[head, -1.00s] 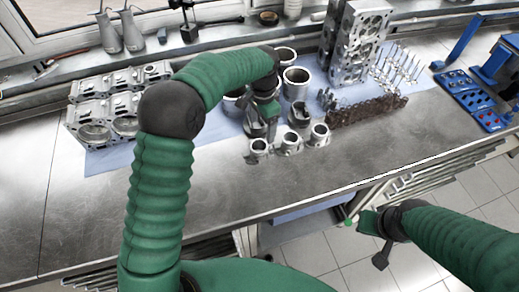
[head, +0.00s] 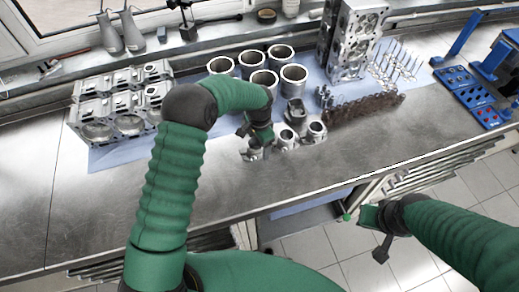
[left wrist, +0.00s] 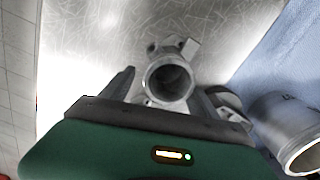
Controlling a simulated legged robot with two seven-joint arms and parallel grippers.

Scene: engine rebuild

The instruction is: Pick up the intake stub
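Several small grey metal stubs with round bores stand near the front edge of the blue mat: the left intake stub (head: 253,155), a middle one (head: 286,138) and a right one (head: 316,130). My left gripper (head: 258,146) is over the left stub and hides part of it. In the left wrist view, the stub (left wrist: 170,77) shows its round opening between my two fingers (left wrist: 165,92). The fingers are apart, with a clear gap on the left and the right finger close to the stub. My right gripper (head: 366,219) hangs off the bench front; its finger opening is unclear.
Several cylinder liners (head: 264,80) stand behind the stubs; one shows at the right in the left wrist view (left wrist: 290,130). A camshaft-like brown part (head: 362,107) lies right. Engine heads (head: 120,105) sit left. The bench front (head: 300,178) is bare.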

